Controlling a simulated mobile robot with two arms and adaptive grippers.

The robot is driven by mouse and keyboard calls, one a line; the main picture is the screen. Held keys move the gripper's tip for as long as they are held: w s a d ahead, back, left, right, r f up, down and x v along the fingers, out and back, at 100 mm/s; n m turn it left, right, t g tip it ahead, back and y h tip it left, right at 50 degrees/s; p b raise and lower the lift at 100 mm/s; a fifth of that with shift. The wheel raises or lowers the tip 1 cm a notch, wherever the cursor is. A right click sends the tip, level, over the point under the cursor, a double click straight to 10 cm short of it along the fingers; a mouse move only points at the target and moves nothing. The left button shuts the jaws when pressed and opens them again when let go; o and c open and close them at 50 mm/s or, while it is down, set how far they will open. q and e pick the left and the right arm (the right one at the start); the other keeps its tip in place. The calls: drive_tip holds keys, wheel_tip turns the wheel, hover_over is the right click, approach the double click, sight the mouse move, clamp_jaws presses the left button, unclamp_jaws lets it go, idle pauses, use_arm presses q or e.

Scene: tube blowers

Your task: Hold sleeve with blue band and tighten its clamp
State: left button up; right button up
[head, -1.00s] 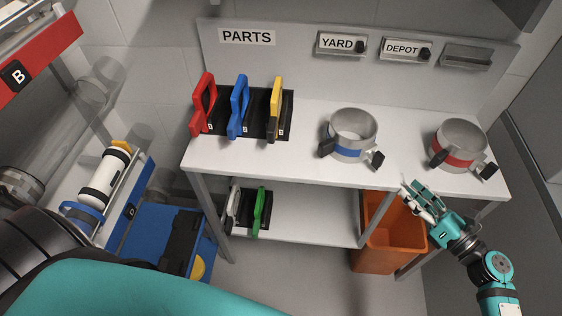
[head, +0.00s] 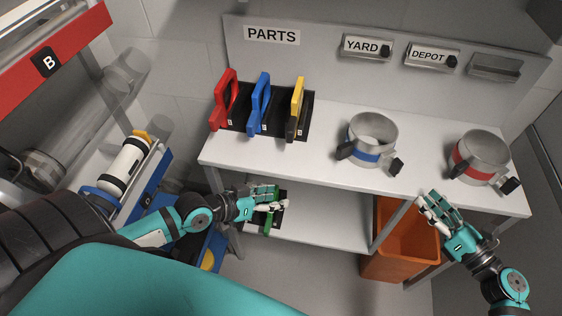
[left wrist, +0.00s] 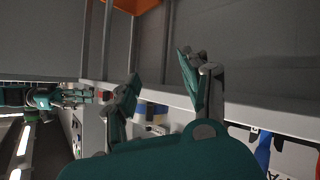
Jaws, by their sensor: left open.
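The grey sleeve with the blue band (head: 372,135) stands upright on the white bench top, right of the coloured tools. Its clamp has dark grips on two sides, the right one (head: 397,166) low at the front. My left gripper (head: 275,197) is open and empty, in front of the bench, below the top's front edge and left of the sleeve. In the left wrist view its spread fingers (left wrist: 158,90) have nothing between them. My right gripper (head: 430,203) looks open and empty at the front edge, right of the blue-banded sleeve.
A second sleeve with a red band (head: 481,158) stands at the right. Red (head: 222,100), blue (head: 259,104) and yellow (head: 297,105) handled tools stand in a black rack. Bench top between rack and sleeve is clear.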

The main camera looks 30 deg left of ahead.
use_arm(q)
wheel_tip(320, 180, up, 5)
drive_tip(key=d+m+h, duration=0.1)
drive_tip(key=d, duration=0.1)
drive_tip(key=m, duration=0.4)
approach(337, 156)
drive_tip(key=shift+t, duration=0.4)
drive_tip(key=x, duration=1)
drive_tip(key=shift+s+d+f, duration=0.1)
drive_tip(key=shift+f, duration=0.25)
drive_tip(key=shift+c, duration=0.4)
clamp_jaws()
